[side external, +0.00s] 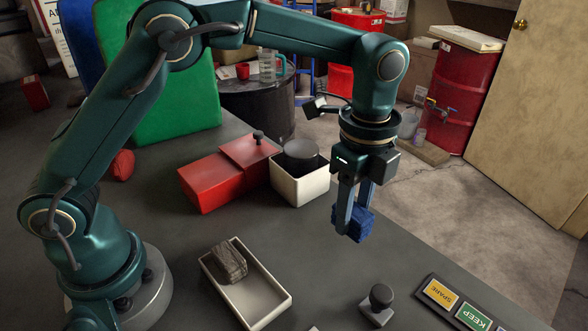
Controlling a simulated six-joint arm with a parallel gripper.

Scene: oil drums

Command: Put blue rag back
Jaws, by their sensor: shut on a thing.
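The blue rag (358,226) is a small dark blue bundle. My gripper (352,222) points down and is shut on it, with the rag between and partly behind the fingers. The rag seems to be held above the dark grey table, to the right of the white box; the exact height is hard to tell.
A cream box (299,187) with a dark round lid or knob stands beside a red box (205,183) with a red lid (250,150). In front, a cream tray (280,307) holds a grey-brown block (229,262). A black knob (380,298) and label plates (472,315) are front right.

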